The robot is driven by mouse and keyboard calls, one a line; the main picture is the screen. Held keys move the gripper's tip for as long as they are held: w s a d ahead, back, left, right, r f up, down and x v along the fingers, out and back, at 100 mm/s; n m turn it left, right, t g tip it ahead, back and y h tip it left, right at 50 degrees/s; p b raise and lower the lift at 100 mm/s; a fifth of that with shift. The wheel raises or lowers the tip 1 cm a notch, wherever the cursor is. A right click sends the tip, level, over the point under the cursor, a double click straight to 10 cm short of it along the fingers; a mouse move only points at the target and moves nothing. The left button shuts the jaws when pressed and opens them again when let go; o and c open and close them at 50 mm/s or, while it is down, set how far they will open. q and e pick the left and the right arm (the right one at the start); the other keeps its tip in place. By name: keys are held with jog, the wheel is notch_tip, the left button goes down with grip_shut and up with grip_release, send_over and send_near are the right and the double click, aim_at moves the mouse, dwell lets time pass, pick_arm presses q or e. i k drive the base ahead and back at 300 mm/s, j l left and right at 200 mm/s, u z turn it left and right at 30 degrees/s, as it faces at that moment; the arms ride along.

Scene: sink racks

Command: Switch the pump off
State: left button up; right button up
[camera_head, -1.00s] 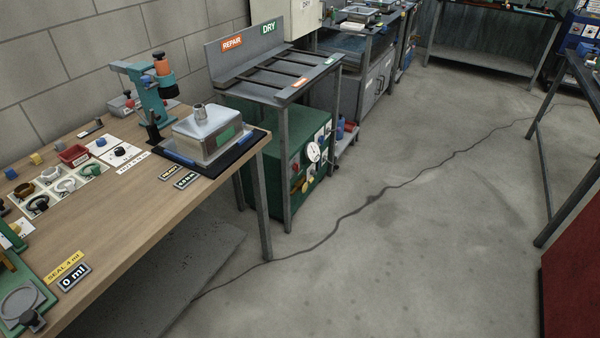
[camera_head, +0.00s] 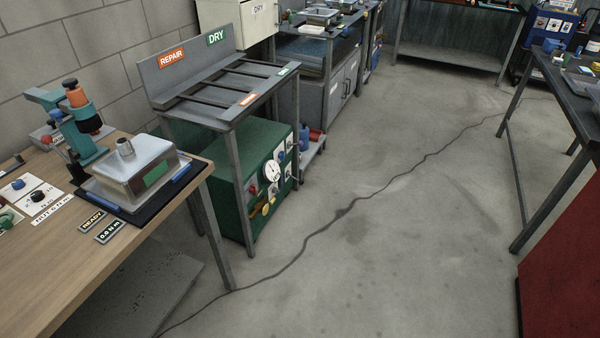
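A green box-shaped unit (camera_head: 262,150) sits under the grey rack marked REPAIR and DRY. Its front panel carries a round white gauge (camera_head: 272,171), a red part (camera_head: 275,188), a yellow part (camera_head: 266,209) and other small fittings too small to make out. No label on it reads as a pump, so I cannot tell for sure that this is the pump, nor which part is its switch. Neither of my grippers is in view.
The grey rack (camera_head: 221,122) stands over the green unit. A wooden bench (camera_head: 75,250) at left bears a metal box (camera_head: 140,172) and a teal press (camera_head: 83,135). Grey floor (camera_head: 400,230) is clear in the middle. A dark table and a red panel (camera_head: 565,260) stand at right.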

aim_at(253, 189)
jog(key=i+l+z, duration=0.3)
jog(key=i, duration=0.55)
jog(key=i+l+z, duration=0.1)
jog(key=i+z, duration=0.2)
jog(key=i, duration=0.55)
